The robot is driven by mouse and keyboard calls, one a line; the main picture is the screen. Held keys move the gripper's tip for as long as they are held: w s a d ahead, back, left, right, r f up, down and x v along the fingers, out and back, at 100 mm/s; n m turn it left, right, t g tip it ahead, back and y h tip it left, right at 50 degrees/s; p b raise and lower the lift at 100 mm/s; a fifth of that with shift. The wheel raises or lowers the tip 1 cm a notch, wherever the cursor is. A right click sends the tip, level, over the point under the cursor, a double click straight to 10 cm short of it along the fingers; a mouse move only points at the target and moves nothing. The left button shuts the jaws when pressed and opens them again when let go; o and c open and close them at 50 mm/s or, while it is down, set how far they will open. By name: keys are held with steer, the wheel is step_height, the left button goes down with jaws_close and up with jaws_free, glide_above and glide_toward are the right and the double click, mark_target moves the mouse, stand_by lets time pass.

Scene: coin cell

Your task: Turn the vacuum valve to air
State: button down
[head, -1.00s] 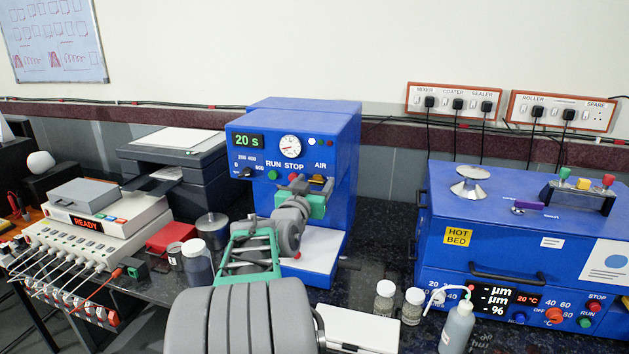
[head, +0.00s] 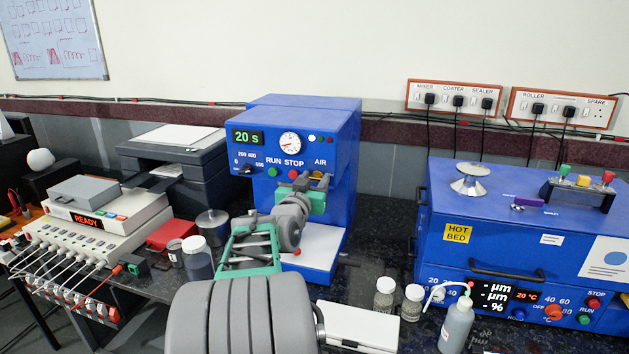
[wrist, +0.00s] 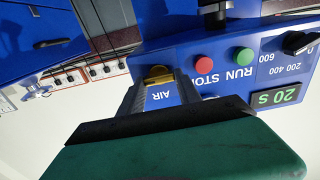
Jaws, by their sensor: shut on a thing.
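The vacuum valve is a small yellow knob (head: 316,175) under the AIR label on the front of the blue machine (head: 258,196). In the wrist view the yellow knob (wrist: 157,76) sits at the tips of my gripper's grey fingers, close to the upside-down AIR label. My gripper (head: 322,182) reaches the panel from the front and is shut on the knob. The fingers and green palm hide part of the knob in the head view, and I cannot read its exact angle.
The red STOP button (wrist: 203,63) and green RUN button (wrist: 244,56) are close beside the fingers. A blue hot bed (head: 450,262) stands at the right. Jars and a wash bottle (head: 457,328) stand in front of it. Dark bench shows between the machines.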

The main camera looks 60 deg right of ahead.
steer(key=shift+f+n+b, duration=0.1)
steer(key=shift+n+b, duration=0.2)
steer(key=shift+n, duration=0.1)
steer(key=n+b, duration=0.2)
steer(key=n, duration=0.1)
steer(key=shift+n, duration=0.3)
steer(key=n+b, duration=0.1)
steer(key=n, duration=0.3)
steer(key=shift+w+f+n, duration=0.1)
steer(key=shift+w+n, duration=0.05)
steer(key=shift+n, duration=0.15)
steer(key=n, duration=0.4)
steer(key=shift+b, duration=0.3)
steer(key=n, duration=0.4)
steer(key=shift+f+n, duration=0.1)
steer(key=shift+n, duration=0.3)
steer(key=shift+p, duration=0.3)
steer(key=c, duration=0.8)
jaws_free()
steer(key=shift+c, duration=0.2)
